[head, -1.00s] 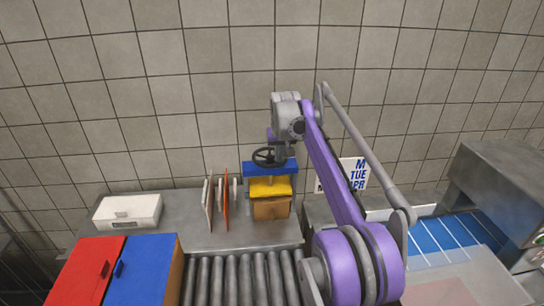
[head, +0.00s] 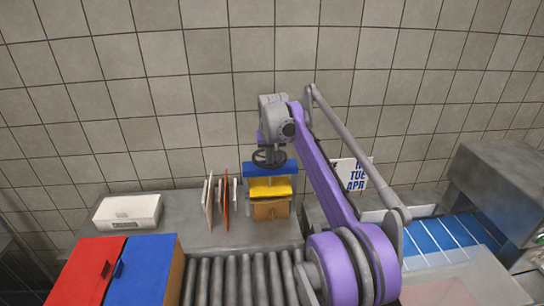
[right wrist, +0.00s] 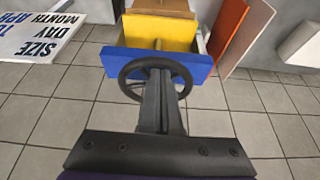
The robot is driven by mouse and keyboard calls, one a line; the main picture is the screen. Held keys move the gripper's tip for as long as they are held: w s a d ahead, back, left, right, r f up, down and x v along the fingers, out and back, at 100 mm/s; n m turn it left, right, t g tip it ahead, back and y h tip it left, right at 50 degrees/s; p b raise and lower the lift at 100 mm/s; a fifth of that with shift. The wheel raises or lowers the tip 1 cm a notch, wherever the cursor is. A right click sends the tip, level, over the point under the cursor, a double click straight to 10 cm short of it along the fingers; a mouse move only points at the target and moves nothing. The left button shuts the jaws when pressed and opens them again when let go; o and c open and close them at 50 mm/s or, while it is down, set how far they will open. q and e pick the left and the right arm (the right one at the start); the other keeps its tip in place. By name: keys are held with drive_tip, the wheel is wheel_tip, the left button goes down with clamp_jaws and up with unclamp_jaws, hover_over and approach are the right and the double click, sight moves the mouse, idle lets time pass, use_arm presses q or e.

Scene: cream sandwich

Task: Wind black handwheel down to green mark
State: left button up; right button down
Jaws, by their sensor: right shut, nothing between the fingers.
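The black handwheel (head: 262,158) sits on top of a small press with a blue crossbar (head: 270,169) and a yellow plate (head: 270,187). A brown block (head: 270,209) is below the plate. In the right wrist view the handwheel (right wrist: 183,83) lies in front of the blue crossbar (right wrist: 193,65). My right gripper (right wrist: 158,78) is shut and empty; its fingers overlap the wheel's middle and near rim there. Whether they touch the wheel I cannot tell. In the head view my wrist hangs just above the wheel. No green mark can be made out. My left gripper is out of view.
Upright white and orange boards (head: 226,200) stand close left of the press. A white box (head: 128,211) is further left on the grey counter. Red (head: 85,265) and blue (head: 145,268) cabinets and rollers (head: 240,278) are in front. A lettered sign (head: 352,175) is behind my right arm.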

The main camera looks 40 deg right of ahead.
sight(259, 161)
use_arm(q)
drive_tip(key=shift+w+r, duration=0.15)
use_arm(e)
drive_tip(key=shift+w+a, duration=0.5)
drive_tip(key=shift+a, duration=0.05)
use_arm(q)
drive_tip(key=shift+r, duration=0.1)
use_arm(e)
drive_tip(key=shift+w+a+r+p, duration=0.1)
drive_tip(key=shift+w+a+p, duration=0.2)
drive_tip(key=shift+w, duration=0.1)
drive_tip(key=shift+w+a, duration=0.2)
drive_tip(key=shift+w, duration=0.4)
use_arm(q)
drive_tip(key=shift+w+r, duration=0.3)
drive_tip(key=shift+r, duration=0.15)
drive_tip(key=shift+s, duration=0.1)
